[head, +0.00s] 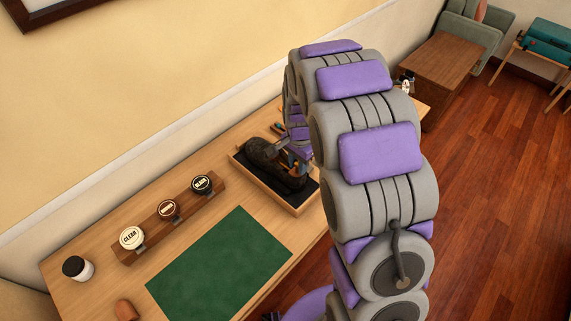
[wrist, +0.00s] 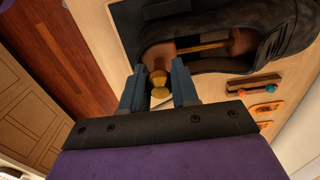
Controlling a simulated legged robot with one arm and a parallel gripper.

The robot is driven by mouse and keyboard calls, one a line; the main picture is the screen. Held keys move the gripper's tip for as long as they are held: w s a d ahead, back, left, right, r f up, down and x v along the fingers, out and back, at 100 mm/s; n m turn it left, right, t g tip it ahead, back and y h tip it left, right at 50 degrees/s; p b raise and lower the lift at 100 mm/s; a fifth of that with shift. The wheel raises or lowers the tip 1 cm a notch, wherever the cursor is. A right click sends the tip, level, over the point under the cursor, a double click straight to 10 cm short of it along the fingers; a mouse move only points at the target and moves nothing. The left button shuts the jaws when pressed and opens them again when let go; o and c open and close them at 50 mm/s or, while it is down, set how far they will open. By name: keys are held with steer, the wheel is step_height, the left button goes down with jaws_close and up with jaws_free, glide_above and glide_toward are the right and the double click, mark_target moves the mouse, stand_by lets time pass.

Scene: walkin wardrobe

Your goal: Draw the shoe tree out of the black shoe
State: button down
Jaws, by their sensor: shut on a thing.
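The black shoe (head: 262,157) sits in a shallow wooden tray (head: 248,174) with a dark lining on the table. In the wrist view the shoe (wrist: 285,45) runs across the top right, its opening facing the camera. The shoe tree (wrist: 201,46) is inside it: a brown heel block, a thin brass-coloured rod and a brown front part. A brass knob sticks out from the heel block. My gripper (wrist: 158,88) is shut on this knob, one blue-grey finger on each side. In the head view my arm hides part of the shoe and tray.
A wooden rack (head: 153,235) holds three round labelled tins left of the tray. A green mat (head: 220,266) lies in front, clear. A white jar with a black lid (head: 76,268) stands at the left. A brown wooden cabinet (head: 447,65) is behind my arm on the right.

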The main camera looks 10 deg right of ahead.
steer(key=shift+w+a+r+p, duration=0.1)
steer(key=shift+w+a+p, duration=0.25)
stand_by(1.2)
steer(key=shift+r+p, duration=0.45)
steer(key=shift+r, duration=0.2)
stand_by(0.6)
steer(key=shift+w+a+p, duration=0.2)
steer(key=shift+w+p, duration=0.1)
stand_by(0.6)
steer(key=shift+r+p, duration=0.4)
steer(key=shift+r, duration=0.2)
stand_by(0.7)
steer(key=shift+w+a+p, duration=0.15)
steer(key=shift+w+p, duration=0.1)
steer(key=shift+p, duration=0.05)
stand_by(0.6)
steer(key=shift+r+p, duration=0.4)
steer(key=shift+r, duration=0.15)
stand_by(0.7)
steer(key=shift+w+a, duration=0.2)
stand_by(0.6)
